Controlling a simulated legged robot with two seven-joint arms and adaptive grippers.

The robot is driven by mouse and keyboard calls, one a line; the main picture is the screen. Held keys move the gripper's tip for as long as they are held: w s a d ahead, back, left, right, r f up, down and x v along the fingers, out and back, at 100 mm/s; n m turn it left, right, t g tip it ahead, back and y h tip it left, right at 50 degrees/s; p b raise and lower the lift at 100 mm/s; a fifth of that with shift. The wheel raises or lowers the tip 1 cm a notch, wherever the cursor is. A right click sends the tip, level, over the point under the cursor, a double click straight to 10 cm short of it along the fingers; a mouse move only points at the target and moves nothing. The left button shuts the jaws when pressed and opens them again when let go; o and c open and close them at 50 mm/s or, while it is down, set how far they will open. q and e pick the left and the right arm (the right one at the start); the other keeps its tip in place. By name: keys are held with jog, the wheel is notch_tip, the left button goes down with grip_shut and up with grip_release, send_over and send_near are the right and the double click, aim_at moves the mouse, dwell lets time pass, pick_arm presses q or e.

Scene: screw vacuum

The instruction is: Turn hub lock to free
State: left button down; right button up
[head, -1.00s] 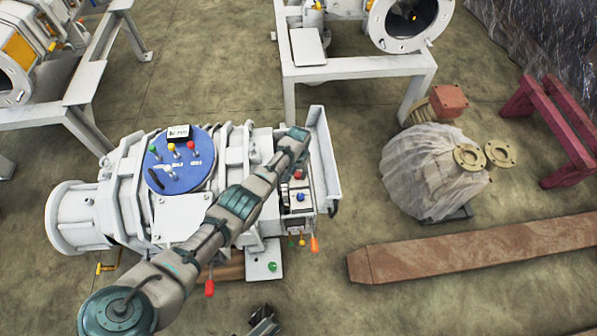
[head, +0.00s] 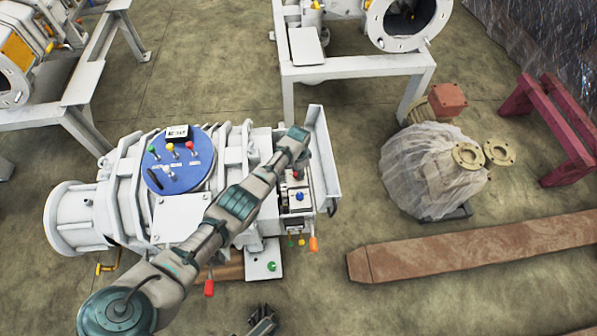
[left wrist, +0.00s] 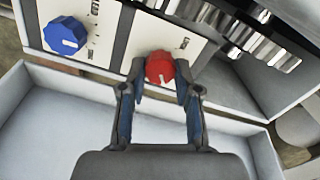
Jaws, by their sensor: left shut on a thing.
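A red knob (left wrist: 160,67) with a white pointer line sits on a white panel in the left wrist view. My left gripper (left wrist: 161,80) is shut on it, one finger on each side. The labels beside the knob are too small to read. In the head view the red knob (head: 298,174) shows at the right end of the white vacuum machine (head: 120,205), just below the end of my left arm, which hides most of the left gripper. My right gripper (head: 262,320) shows only in part at the bottom edge.
A blue knob (left wrist: 66,35) sits left of the red one. A metal ribbed part (left wrist: 255,30) and a white raised wall (head: 325,155) stand close by. A blue disc (head: 180,160) with small coloured knobs is on the machine. A wrapped unit (head: 430,175) and brown beam (head: 480,250) lie right.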

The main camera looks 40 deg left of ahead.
pick_arm(q)
jog(key=shift+w+a+r, duration=0.15)
jog(key=shift+w+r, duration=0.1)
jog(key=c, duration=0.8)
grip_release()
jog(key=shift+s+f, duration=0.1)
jog(key=shift+f, duration=0.05)
notch_tip(320, 180, up, 12)
jog(key=shift+f, duration=0.15)
